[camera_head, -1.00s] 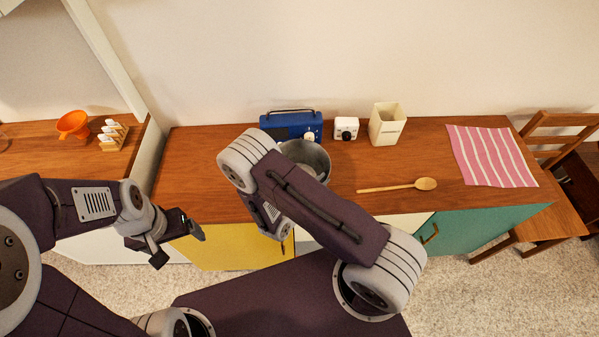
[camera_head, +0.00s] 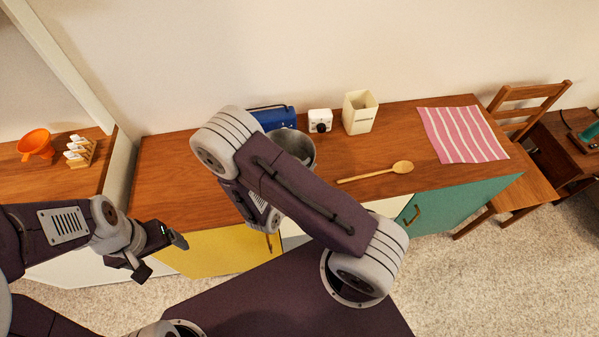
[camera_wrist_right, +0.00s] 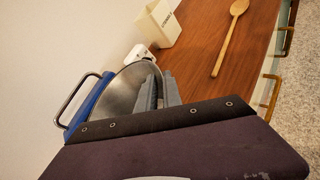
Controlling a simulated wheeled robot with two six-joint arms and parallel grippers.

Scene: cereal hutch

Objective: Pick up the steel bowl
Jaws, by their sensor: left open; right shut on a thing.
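The steel bowl (camera_head: 296,144) stands over the wooden counter in front of the blue radio, partly hidden behind my right arm in the head view. In the right wrist view the steel bowl (camera_wrist_right: 128,86) is tilted in the picture, and the fingers of my right gripper (camera_wrist_right: 158,92) are closed together at its rim. In the head view my right gripper is mostly hidden behind its own arm. I cannot tell whether the bowl touches the counter. My left gripper (camera_head: 163,255) is open and empty in front of the counter's left part.
On the counter (camera_head: 180,170) are a blue radio (camera_head: 274,117), a white camera (camera_head: 320,121), a cream canister (camera_head: 360,112), a wooden spoon (camera_head: 376,172) and a pink striped cloth (camera_head: 463,134). An orange funnel (camera_head: 36,143) and a toast rack (camera_head: 80,151) stand left. A chair (camera_head: 525,130) is right.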

